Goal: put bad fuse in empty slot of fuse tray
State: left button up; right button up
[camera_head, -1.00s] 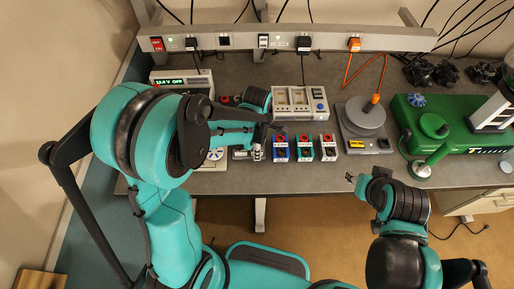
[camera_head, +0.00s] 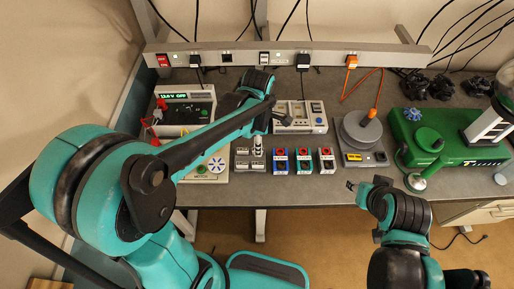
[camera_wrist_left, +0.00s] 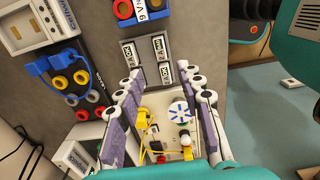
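My left gripper (camera_wrist_left: 163,88) is open and empty in the left wrist view, its fingers spread above a cream board (camera_wrist_left: 148,118) with a blue-and-white disc and yellow wires. In the head view this board (camera_head: 216,177) is partly under my left arm, which hides most of the gripper. Grey blocks with dark labels (camera_wrist_left: 147,62) lie just beyond the fingers; they also show in the head view (camera_head: 243,165). I cannot tell whether these are the fuse tray. I cannot pick out the bad fuse.
Behind are a white windowed unit (camera_head: 318,121) and a power supply (camera_head: 200,93) with red leads. A scale (camera_head: 362,133) and a green machine (camera_head: 452,143) fill the right.

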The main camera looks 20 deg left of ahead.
pick_arm(q)
jog(key=s+a+r+m+t, duration=0.2)
jog(key=s+m, duration=0.3)
jog(key=m, duration=0.5)
jog(key=s+a+r+m+t, duration=0.2)
jog(key=s+r+m+t, duration=0.2)
jog(key=m, duration=0.7)
jog(key=shift+s+a+r+t, duration=0.15)
jog(key=shift+s+a+t, duration=0.2)
jog(key=shift+s+t, duration=0.15)
notch_tip(320, 180, down, 8)
jog(key=b, duration=0.8)
jog(key=shift+f, duration=0.25)
dwell(1.7)
